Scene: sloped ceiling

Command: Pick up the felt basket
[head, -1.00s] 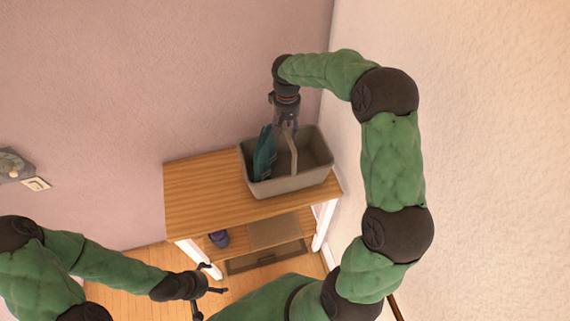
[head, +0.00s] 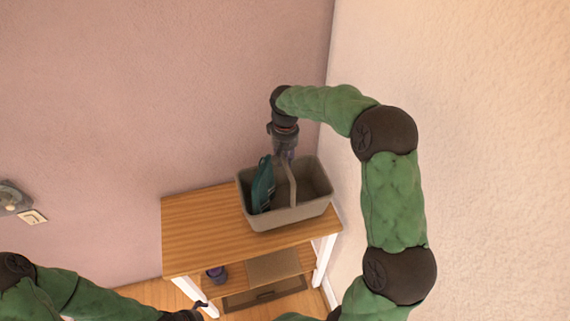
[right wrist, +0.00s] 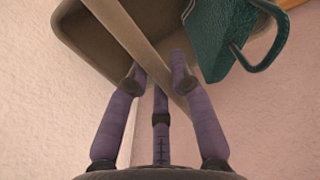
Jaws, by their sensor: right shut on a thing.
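The felt basket (head: 284,217) is a grey-beige open tub with an arched strap handle. In the head view it is at the right end of the wooden table; I see no clear gap beneath it. My right gripper (head: 288,158) is above it, pointing down and shut on the handle. In the right wrist view, the purple fingers of this gripper (right wrist: 157,68) close around the strap handle (right wrist: 141,45), and part of the basket (right wrist: 85,40) shows behind. My left gripper (head: 200,309) is at the bottom edge of the head view, partly cut off and away from the basket.
A teal bag (head: 262,188) stands inside the basket, also seen in the right wrist view (right wrist: 222,35). The table top (head: 200,230) is bare on the left. A purple object (head: 217,273) stands on the lower shelf. Walls are close behind and to the right.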

